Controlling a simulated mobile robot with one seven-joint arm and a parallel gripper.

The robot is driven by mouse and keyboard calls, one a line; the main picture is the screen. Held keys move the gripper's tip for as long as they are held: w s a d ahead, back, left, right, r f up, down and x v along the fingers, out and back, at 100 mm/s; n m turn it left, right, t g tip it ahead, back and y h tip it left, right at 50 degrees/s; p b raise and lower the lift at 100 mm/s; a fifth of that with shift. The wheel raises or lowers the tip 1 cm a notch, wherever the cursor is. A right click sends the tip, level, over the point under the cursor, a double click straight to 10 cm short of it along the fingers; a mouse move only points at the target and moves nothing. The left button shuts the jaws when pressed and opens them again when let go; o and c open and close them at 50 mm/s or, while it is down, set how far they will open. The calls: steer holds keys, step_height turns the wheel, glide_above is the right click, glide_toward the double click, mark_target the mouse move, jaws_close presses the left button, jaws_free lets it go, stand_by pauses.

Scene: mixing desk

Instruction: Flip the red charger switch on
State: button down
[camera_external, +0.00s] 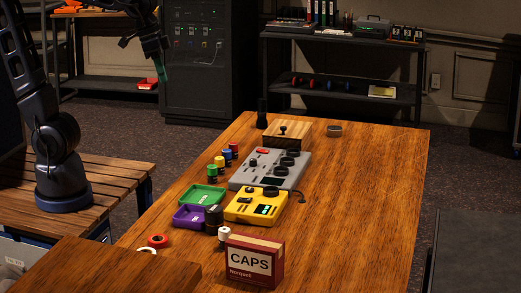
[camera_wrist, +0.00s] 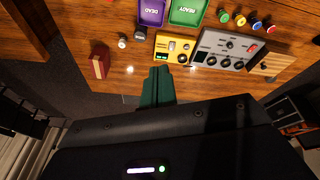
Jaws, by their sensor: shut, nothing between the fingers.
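A grey panel box (camera_external: 243,183) with several black knobs stands mid-desk; a small red switch (camera_external: 262,152) sits near its far left corner. In the wrist view the grey box (camera_wrist: 212,62) is right of the fingers, with the red switch (camera_wrist: 253,48) at its upper right. The switch's on or off position is too small to tell. My gripper (camera_external: 163,72) is raised high, well apart from the box, at the upper left of the external view. Its green fingers (camera_wrist: 158,72) are shut and empty.
A yellow device (camera_external: 240,208) sits nearer the camera, beside green (camera_external: 190,194) and purple (camera_external: 184,223) trays. Several coloured jars (camera_external: 219,163) stand left of the grey box. A wooden box (camera_external: 302,130) is behind; a CAPS box (camera_external: 279,262) is in front. The desk's right side is clear.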

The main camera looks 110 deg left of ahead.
steer(key=w+a+f+n+g, duration=0.15)
steer(key=w+a+n, duration=0.25)
steer(key=w+a, duration=0.55)
steer(key=n+g, duration=0.3)
steer(key=n, duration=0.7)
glide_above(259, 149)
steer(key=w, duration=0.2)
step_height(259, 149, down, 20)
steer(key=shift+f, duration=0.15)
steer(key=f, duration=0.4)
steer(key=s+f, duration=0.1)
steer(key=f, duration=0.8)
steer(key=shift+s+f, duration=0.35)
